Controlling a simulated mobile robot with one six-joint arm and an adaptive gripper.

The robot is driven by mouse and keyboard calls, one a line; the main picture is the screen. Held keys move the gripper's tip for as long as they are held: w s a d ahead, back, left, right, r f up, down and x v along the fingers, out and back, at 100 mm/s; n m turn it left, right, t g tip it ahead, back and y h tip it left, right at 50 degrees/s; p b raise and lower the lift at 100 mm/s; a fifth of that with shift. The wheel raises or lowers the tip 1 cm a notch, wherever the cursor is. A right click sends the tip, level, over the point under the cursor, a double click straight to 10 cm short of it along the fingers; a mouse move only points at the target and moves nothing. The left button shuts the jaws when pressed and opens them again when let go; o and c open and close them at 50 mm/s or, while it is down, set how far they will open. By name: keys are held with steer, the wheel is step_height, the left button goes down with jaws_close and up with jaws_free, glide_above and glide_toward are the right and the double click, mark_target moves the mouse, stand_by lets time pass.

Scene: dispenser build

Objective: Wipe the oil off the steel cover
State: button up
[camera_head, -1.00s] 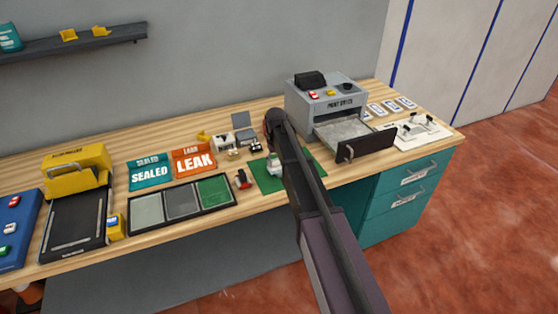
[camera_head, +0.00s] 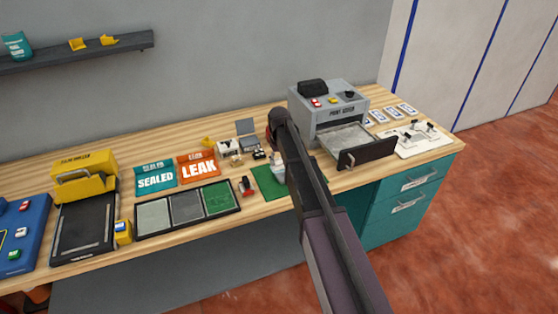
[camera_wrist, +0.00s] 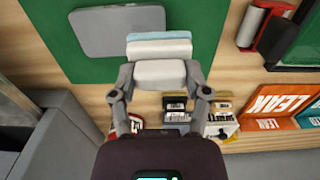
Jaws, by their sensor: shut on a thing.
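In the wrist view, a flat grey plate with rounded corners, which looks like the steel cover (camera_wrist: 100,35), lies on a green mat (camera_wrist: 55,15). No oil can be made out on the part that shows. My gripper (camera_wrist: 160,78) is shut on a folded white and pale blue cloth (camera_wrist: 160,49). The cloth's far edge overlaps the plate's lower right side in the picture. I cannot tell whether they touch. In the head view, my arm hides the plate and most of the gripper; the mat (camera_head: 265,184) shows beside it.
A grey print dryer (camera_head: 335,110) with its drawer open stands right of my arm. A red and black tool (camera_head: 246,186) lies left of the mat. Further left are the LEAK bin (camera_head: 198,168), the SEALED bin (camera_head: 155,179) and a three-part tray (camera_head: 187,209). Small parts stand behind the mat.

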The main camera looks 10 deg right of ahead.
steer(key=shift+r+p, duration=0.75)
steer(key=shift+r, duration=0.25)
steer(key=shift+r+p, duration=1.5)
steer(key=shift+d+f+b, duration=0.1)
steer(key=shift+f+b, duration=0.3)
steer(key=shift+f, duration=0.15)
